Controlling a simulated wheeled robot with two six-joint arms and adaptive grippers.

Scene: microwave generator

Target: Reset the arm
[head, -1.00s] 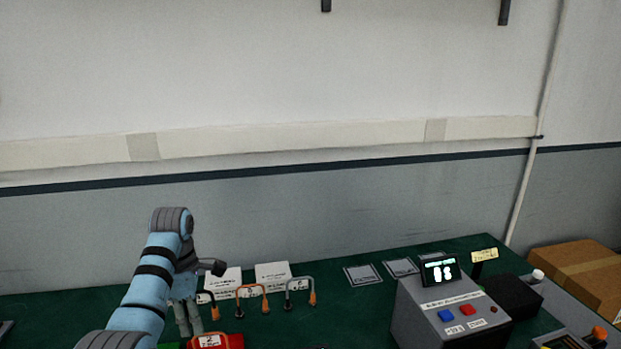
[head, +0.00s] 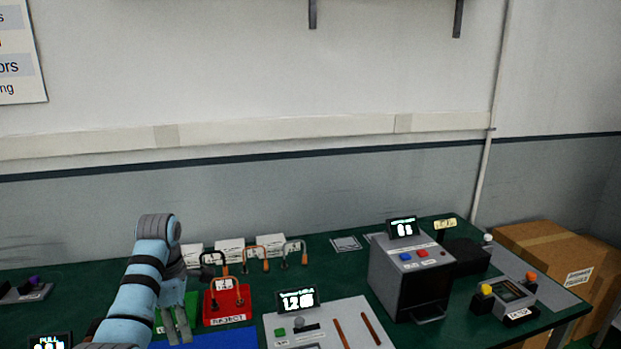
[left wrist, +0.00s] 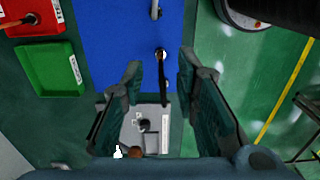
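My left arm comes in from the left in the head view. My left gripper (head: 178,324) hangs fingers-down beside the red reject tray and in front of the green tray. My right arm and gripper do not show in either view.
The red tray (head: 213,316) and green tray (head: 166,326) stand near the gripper. A grey microwave-like box (head: 385,280) and a white panel with a display (head: 348,312) are to the right. Several shackle-shaped pieces line the back. A cardboard box (head: 545,258) is at far right.

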